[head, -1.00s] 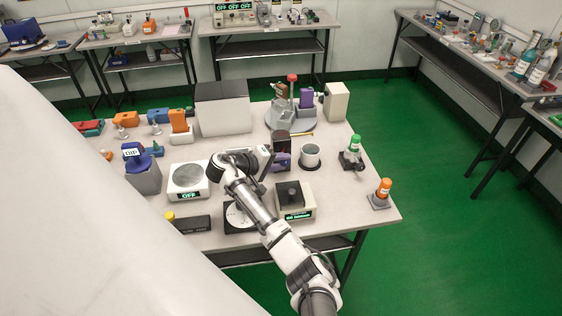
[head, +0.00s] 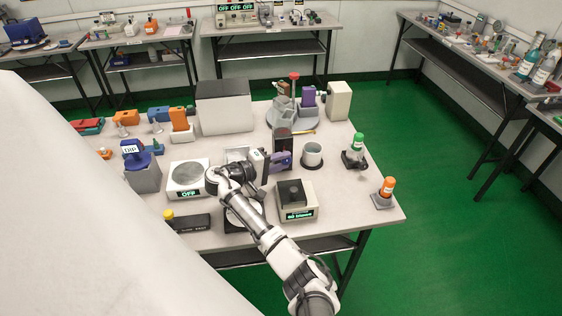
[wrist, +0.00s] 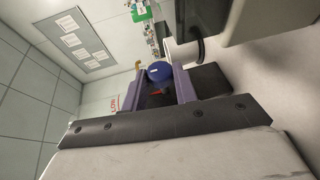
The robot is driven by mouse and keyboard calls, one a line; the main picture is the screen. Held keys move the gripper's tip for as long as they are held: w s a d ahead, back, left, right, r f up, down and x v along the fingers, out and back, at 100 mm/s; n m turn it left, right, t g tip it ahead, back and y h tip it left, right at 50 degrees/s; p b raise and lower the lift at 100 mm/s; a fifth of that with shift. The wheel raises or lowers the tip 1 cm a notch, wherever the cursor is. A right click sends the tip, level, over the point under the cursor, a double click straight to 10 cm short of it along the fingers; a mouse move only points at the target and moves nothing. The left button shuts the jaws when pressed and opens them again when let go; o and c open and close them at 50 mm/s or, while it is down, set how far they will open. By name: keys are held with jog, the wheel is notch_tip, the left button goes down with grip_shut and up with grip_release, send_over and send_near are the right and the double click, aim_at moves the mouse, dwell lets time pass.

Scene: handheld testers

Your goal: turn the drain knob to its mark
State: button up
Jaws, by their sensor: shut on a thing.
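My gripper (head: 284,159) reaches from the left toward a dark upright box (head: 283,142) near the middle of the table. Its purple fingers also show in the wrist view (wrist: 160,84). They are closed on a round blue knob (wrist: 160,71) with a small pale label, which sits between the fingertips. A small red piece (wrist: 157,93) shows between the fingers just below the knob. In the head view the knob is hidden by the gripper. I cannot make out its mark.
A white cup (head: 312,156) stands right of the gripper. A box with a lit display (head: 297,213) stands in front of it. A hotplate reading OFF (head: 187,194) is at left, and a large grey box (head: 224,116) is behind.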

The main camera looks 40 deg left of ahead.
jog(key=o, duration=1)
jog(key=shift+c, duration=0.2)
jog(key=b+v, duration=0.3)
jog(key=v, duration=1)
jog(key=shift+s, duration=0.4)
jog(key=shift+a, duration=0.1)
